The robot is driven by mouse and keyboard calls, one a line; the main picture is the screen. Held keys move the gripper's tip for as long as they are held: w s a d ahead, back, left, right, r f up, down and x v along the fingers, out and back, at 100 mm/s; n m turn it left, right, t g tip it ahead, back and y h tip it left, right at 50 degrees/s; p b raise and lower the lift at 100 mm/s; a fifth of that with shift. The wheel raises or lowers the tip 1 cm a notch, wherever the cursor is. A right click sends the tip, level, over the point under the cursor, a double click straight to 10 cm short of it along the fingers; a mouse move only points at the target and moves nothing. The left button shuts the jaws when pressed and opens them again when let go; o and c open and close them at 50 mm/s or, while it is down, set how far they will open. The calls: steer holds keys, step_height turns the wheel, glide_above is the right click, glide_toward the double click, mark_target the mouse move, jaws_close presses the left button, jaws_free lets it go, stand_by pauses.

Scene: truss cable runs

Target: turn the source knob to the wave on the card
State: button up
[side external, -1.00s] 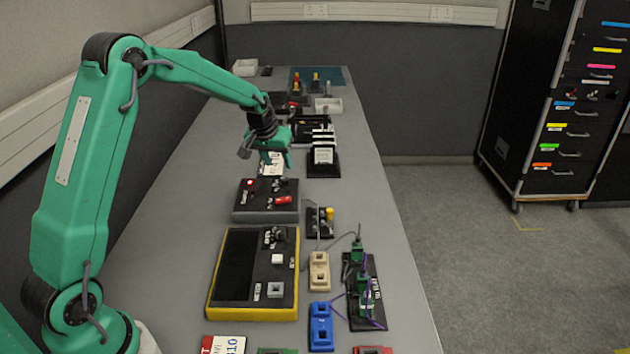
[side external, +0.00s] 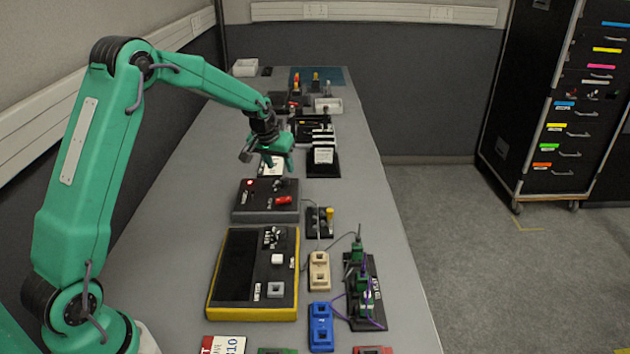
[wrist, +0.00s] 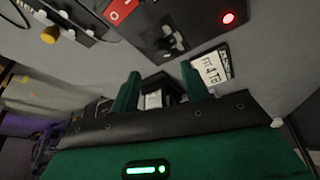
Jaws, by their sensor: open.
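A dark box (side external: 243,212) with a lit red lamp, a red switch and a black knob (side external: 279,184) stands mid-table. In the wrist view the same knob (wrist: 170,45) shows just beyond my fingertips, near the red lamp (wrist: 228,17). I cannot tell for sure that it is the source knob. A white card with black print (wrist: 210,75) lies by the box, and in the side view (side external: 267,170) it is partly hidden by my gripper. My gripper (side external: 281,166) is open and empty above the table behind the box. Its two green fingers (wrist: 160,72) are apart and do not touch the knob.
A yellow-edged panel (side external: 211,285) with another knob (side external: 272,237) stands nearer the camera. A small black block with a yellow knob (side external: 329,214), a tan block (side external: 319,270) and a blue block (side external: 321,325) stand to the right. The table's left strip is clear.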

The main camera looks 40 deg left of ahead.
mark_target(285, 180)
steer(key=shift+x, duration=3.1)
steer(key=shift+a, duration=0.15)
steer(key=c, duration=1)
steer(key=shift+n, duration=0.7)
steer(key=shift+d, duration=0.2)
steer(key=o, duration=1)
steer(key=shift+a, duration=0.1)
